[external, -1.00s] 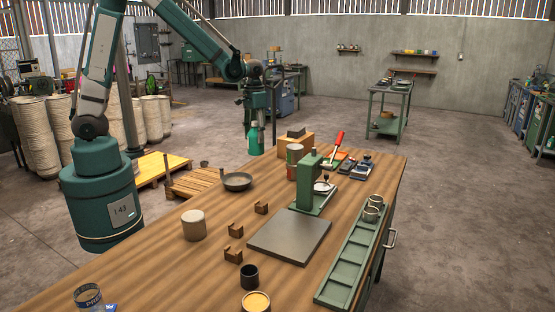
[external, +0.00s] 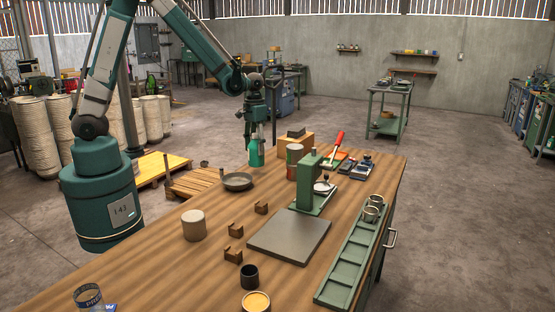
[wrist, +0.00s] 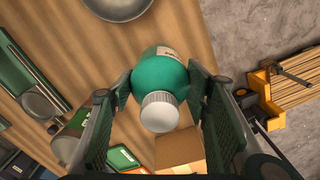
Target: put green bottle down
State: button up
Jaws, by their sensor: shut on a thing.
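The green bottle (external: 256,156) is upright, held at the far left edge area of the wooden table (external: 170,255). My gripper (external: 255,140) is shut on it from above. In the wrist view the bottle (wrist: 160,75) sits between the two fingers of my gripper (wrist: 165,95), its white cap (wrist: 160,112) facing the camera. The bottle's base is low, at or just above the tabletop; I cannot tell if it touches.
A dark pan (external: 237,181) lies left of the bottle. A cardboard box (external: 296,146) and a can (external: 294,160) stand close on its right. A green press (external: 308,182) stands nearer the camera. Bare tabletop lies in front of the bottle.

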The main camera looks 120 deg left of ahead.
aim_at(255, 134)
jog(key=shift+f, duration=0.1)
dwell(0.3)
jog(key=shift+f, duration=2)
jog(key=shift+f, duration=0.1)
jog(key=o, duration=1.2)
jog(key=shift+r, duration=6.15)
jog(key=shift+d, duration=0.1)
